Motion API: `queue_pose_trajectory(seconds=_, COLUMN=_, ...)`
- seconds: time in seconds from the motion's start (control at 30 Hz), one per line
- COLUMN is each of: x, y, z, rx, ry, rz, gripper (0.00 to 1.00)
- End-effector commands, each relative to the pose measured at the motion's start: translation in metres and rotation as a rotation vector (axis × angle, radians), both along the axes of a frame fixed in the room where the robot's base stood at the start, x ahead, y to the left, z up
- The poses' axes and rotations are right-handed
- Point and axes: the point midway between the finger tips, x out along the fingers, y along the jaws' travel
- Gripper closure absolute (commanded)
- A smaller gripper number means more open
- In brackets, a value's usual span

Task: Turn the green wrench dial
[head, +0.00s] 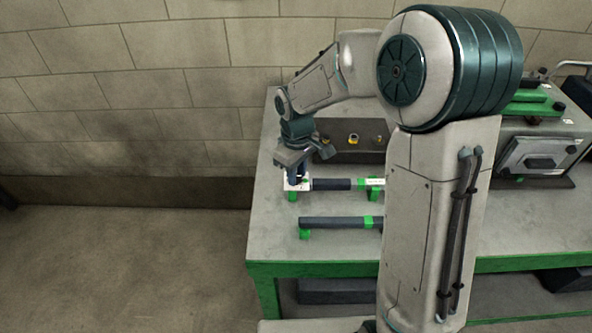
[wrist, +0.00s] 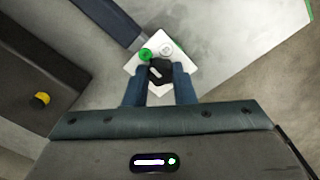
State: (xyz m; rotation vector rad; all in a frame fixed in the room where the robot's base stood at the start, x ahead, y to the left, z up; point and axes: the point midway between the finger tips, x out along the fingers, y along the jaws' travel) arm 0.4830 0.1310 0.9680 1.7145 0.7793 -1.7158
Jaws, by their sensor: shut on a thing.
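A black dial (wrist: 160,70) with a white pointer mark sits on a white plate (wrist: 136,68) in the wrist view. A green round spot (wrist: 145,54) and a pale grey round spot (wrist: 166,50) lie on the plate just beyond the dial. My gripper (wrist: 160,76) has its two blue-grey fingers on either side of the dial and is shut on it. In the head view my gripper (head: 296,175) points down at the white plate (head: 288,186), at the left end of a dark wrench bar (head: 332,184) on green supports. The gripper hides the dial there.
A second dark bar (head: 335,222) with a green band lies nearer the table's front edge. A dark box (head: 350,155) with a yellow fitting (head: 353,139) stands behind. A green-topped machine (head: 540,150) stands at right. My arm hides the middle of the table (head: 290,245).

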Motion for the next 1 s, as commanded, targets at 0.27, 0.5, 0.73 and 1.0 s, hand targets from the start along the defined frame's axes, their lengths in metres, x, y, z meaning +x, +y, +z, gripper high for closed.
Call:
queue_pose_trajectory(seconds=0.27, x=0.0002, y=-0.0001, z=0.0004, rx=-0.001, ry=-0.001, rz=0.053, gripper=1.00)
queue_pose_trajectory(seconds=0.5, x=0.0002, y=-0.0001, z=0.0003, rx=0.000, ry=-0.001, rz=0.057, gripper=1.00)
queue_pose_trajectory(seconds=0.73, x=0.0002, y=-0.0001, z=0.0003, rx=0.001, ry=-0.001, rz=0.056, gripper=0.58)
queue_pose_trajectory(seconds=1.0, x=0.0002, y=-0.0001, z=0.0003, rx=0.001, ry=-0.001, rz=0.056, gripper=0.55)
